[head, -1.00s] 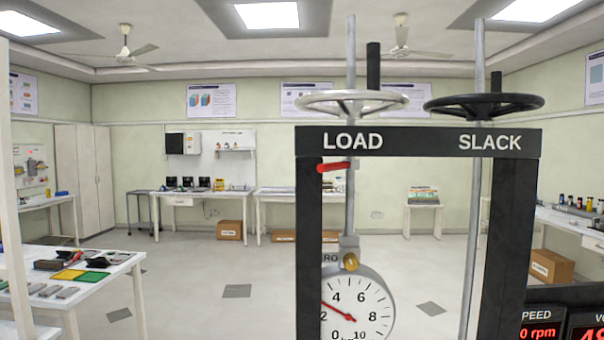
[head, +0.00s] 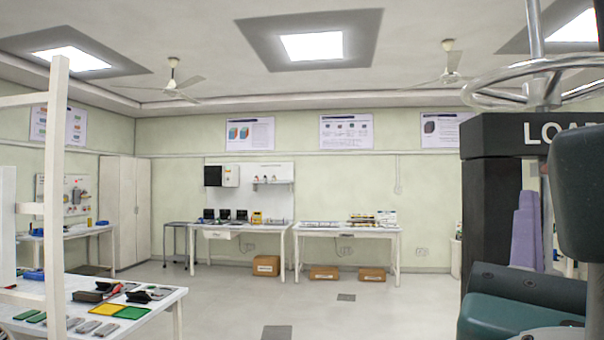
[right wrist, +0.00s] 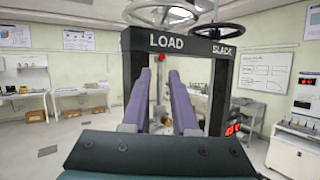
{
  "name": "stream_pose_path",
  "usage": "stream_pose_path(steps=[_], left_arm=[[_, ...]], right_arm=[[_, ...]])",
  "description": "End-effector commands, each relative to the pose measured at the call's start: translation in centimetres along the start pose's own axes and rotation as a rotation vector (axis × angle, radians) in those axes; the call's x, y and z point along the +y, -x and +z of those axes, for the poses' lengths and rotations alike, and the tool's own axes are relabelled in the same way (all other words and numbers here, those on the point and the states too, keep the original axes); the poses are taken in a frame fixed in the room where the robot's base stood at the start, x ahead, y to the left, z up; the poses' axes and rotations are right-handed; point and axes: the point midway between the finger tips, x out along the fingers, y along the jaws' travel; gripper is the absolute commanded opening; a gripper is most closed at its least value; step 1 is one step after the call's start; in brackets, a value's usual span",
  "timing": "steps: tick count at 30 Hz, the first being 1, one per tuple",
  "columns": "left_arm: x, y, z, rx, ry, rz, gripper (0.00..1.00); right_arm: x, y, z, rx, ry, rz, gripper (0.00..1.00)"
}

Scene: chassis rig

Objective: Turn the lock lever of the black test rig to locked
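The black test rig (head: 490,200) stands at the right edge in the head view, partly hidden by my right arm. In the right wrist view its crossbar (right wrist: 190,44) reads LOAD and SLACK. A red lever (right wrist: 161,58) shows small under the crossbar near the left post; its angle cannot be told. My right gripper (right wrist: 160,88) has two purple fingers spread apart with nothing between them, pointing toward the rig. The lever is not visible in the head view. My left gripper is not in view.
Handwheels (right wrist: 160,12) top the rig. A brass knob (right wrist: 167,122) shows low between the fingers. A white table (head: 165,300) with tools and coloured plates is at the near left. Wall benches (head: 345,230) stand far back. The middle floor is clear.

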Motion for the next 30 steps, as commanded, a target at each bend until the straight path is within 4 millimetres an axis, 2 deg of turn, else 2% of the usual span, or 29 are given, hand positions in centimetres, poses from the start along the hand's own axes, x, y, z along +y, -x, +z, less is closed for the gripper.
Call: stream_pose_path(steps=[9, 15, 20, 27, 30], left_arm=[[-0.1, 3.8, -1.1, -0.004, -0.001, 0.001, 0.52], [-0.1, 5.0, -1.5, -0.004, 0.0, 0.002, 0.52], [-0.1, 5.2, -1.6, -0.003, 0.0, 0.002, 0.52], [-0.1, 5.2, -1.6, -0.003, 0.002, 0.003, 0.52], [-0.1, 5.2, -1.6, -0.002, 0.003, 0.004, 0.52]], right_arm=[[0.0, -5.8, 0.8, -0.006, 0.005, -0.002, 0.27], [0.0, -8.7, 0.5, -0.006, 0.006, -0.001, 0.27], [-0.1, -9.6, 0.2, -0.003, 0.003, -0.001, 0.27], [-0.1, -9.6, 0.1, -0.003, 0.004, -0.001, 0.27], [-0.1, -9.6, 0.1, -0.003, 0.004, -0.001, 0.17]])
